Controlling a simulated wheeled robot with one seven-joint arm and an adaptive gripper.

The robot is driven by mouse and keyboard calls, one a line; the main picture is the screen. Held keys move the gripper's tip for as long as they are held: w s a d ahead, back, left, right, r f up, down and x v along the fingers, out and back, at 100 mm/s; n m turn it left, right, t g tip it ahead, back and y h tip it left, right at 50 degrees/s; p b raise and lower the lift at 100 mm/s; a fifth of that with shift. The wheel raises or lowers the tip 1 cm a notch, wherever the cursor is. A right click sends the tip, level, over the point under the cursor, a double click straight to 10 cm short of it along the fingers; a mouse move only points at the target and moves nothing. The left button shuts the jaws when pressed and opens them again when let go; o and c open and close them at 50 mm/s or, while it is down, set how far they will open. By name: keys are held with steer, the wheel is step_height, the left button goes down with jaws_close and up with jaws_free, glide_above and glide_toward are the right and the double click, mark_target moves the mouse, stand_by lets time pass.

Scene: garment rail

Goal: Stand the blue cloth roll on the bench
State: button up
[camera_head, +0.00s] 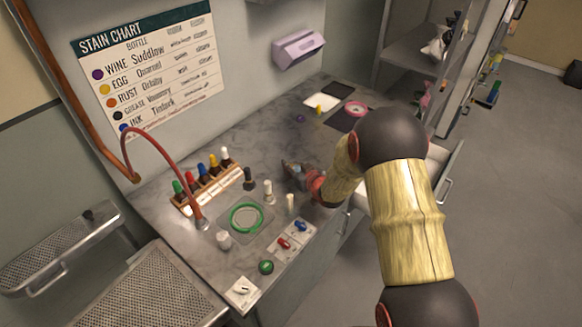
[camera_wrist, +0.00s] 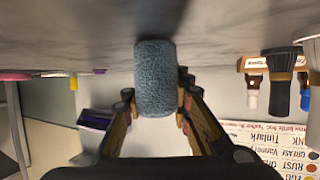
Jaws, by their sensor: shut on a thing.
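The blue cloth roll (camera_wrist: 155,78) is upright between the two fingers of my gripper (camera_wrist: 155,112) in the wrist view, which shows the scene upside down. The fingers are shut on its sides. One end of the roll is at the grey marbled bench top (camera_wrist: 225,25); I cannot tell whether it touches or is just above. In the head view my gripper (camera_head: 295,171) is low over the bench (camera_head: 262,137), near its front edge. The roll is hard to make out there, among the dark fingers.
A dark bottle (camera_head: 249,180) and a pale bottle (camera_head: 268,190) stand left of my gripper. A pink ring (camera_head: 355,109) lies toward the right. An open drawer (camera_head: 437,165) projects in front.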

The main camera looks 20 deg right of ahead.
steer(key=shift+f, duration=0.2)
steer(key=o, duration=0.9)
steer(key=shift+r, duration=0.1)
